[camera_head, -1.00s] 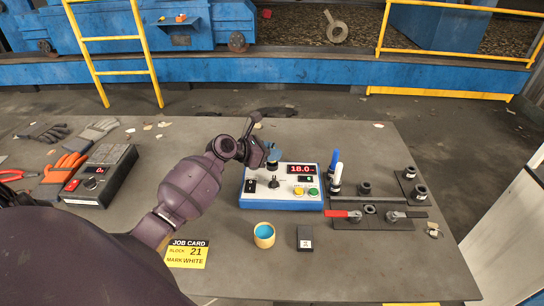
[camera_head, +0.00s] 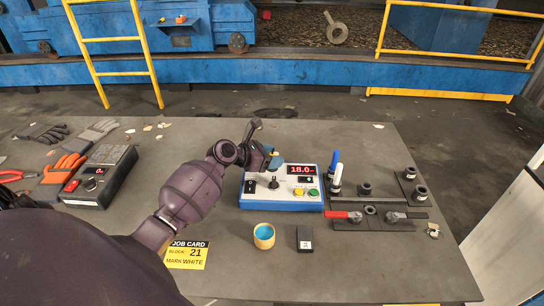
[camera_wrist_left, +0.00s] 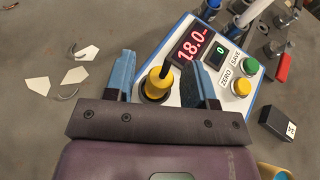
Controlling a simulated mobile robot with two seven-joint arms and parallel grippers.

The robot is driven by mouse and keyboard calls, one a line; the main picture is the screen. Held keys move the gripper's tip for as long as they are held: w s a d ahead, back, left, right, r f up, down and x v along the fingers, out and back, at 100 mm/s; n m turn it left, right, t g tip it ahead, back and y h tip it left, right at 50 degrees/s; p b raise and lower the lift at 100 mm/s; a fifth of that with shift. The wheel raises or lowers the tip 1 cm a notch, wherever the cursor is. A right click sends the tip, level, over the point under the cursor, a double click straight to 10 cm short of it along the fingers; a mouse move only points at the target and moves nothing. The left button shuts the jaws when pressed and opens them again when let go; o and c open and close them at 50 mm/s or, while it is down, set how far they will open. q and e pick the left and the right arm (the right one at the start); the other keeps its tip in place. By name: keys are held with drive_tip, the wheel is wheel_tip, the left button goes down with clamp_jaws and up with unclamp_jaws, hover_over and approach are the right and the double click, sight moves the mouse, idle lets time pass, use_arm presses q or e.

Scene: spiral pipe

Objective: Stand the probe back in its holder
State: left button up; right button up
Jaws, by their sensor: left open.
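My left gripper (camera_head: 271,161) is open above the back left corner of the white and blue gauge box (camera_head: 283,204). In the left wrist view its blue fingertips (camera_wrist_left: 163,80) are spread on either side of a yellow piece with a black stalk, which looks like the probe (camera_wrist_left: 160,80). The yellow piece is at a dark round socket, likely the holder (camera_wrist_left: 150,94), on the box. How deep it sits is unclear. In the head view the gripper largely hides that spot. My right gripper is not in view.
A yellow cup (camera_head: 264,237), a small black block (camera_head: 305,238) and the job card (camera_head: 187,255) are in front. A black meter (camera_head: 101,176) and gloves lie left.

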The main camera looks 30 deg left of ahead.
use_arm(q)
drive_tip(key=v, duration=1.2)
idle(0.4)
